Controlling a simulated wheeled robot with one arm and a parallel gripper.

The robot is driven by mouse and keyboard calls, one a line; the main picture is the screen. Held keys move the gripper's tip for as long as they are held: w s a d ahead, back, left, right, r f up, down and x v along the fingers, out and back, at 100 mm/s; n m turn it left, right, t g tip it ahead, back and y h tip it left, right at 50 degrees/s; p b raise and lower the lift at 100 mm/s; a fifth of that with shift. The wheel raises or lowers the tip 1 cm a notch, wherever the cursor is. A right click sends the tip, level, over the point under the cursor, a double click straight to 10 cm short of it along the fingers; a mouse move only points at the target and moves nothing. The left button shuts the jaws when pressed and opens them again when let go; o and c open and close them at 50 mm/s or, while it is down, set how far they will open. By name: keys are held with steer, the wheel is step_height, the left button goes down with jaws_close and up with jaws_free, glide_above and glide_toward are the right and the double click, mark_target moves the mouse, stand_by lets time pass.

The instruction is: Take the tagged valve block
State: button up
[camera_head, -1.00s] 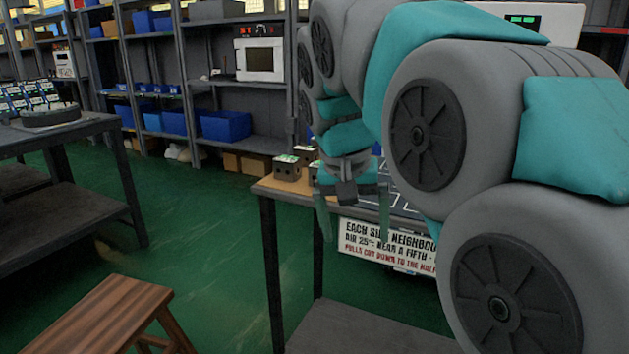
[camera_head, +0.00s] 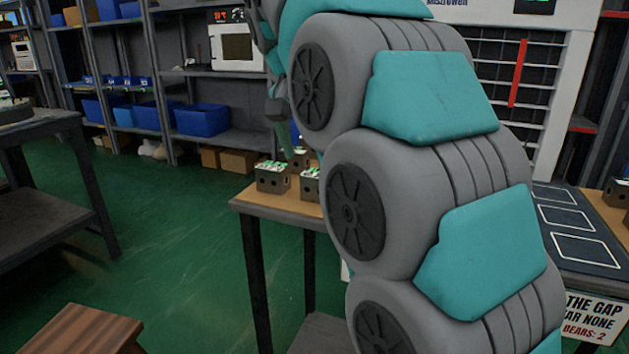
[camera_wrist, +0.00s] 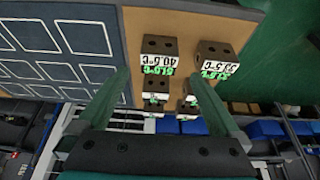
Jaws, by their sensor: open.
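Several dark valve blocks with white-and-green labelled tops stand on the wooden end of a table. In the head view one block (camera_head: 272,180) is at the near left corner and another (camera_head: 310,184) is right of it, partly behind my arm. The wrist view shows a block (camera_wrist: 160,45) reading about 40.6°C, a block (camera_wrist: 213,52) reading about 39.5°C, and smaller-looking ones (camera_wrist: 155,86) beyond. I cannot tell which block is tagged. My gripper (camera_wrist: 160,78) is open and empty above the blocks, its fingers spread apart. In the head view my arm hides most of it.
A dark mat with white outlined squares (camera_head: 573,217) lies beside the wooden part. A printed sign (camera_head: 592,318) hangs on the table's front, partly readable. A white barred panel (camera_head: 520,75) stands behind. Shelves with blue bins (camera_head: 200,119) are at the back; a wooden stool (camera_head: 75,330) is front left.

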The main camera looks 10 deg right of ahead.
mark_target(317, 174)
steer(key=shift+x, duration=3.6)
jaws_close()
